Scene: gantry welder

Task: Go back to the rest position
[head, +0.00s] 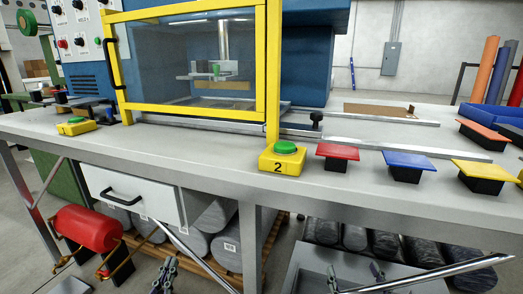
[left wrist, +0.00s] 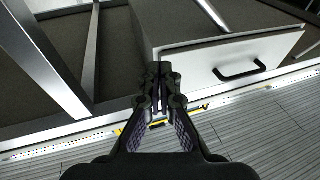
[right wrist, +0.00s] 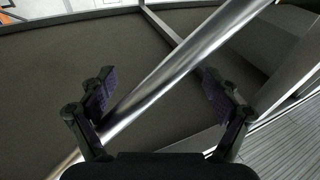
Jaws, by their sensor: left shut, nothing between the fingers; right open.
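My left gripper (head: 166,274) is low at the bottom edge of the head view, in front of the workbench. In the left wrist view its fingers (left wrist: 160,72) are shut with nothing between them, below and left of the white drawer's handle. My right gripper (head: 355,277) is also low in front of the bench, to the right of the left one. In the right wrist view its fingers (right wrist: 158,76) are spread open. A shiny metal bar (right wrist: 190,52) crosses diagonally behind or between them; its distance is hard to tell.
The workbench top (head: 225,160) carries a yellow-framed welder enclosure (head: 190,108), a green button on yellow box 2 (head: 283,161) and red, blue and yellow pads. Below are a white drawer (head: 130,196), a red cylinder (head: 88,228) and grey rolls (head: 210,214).

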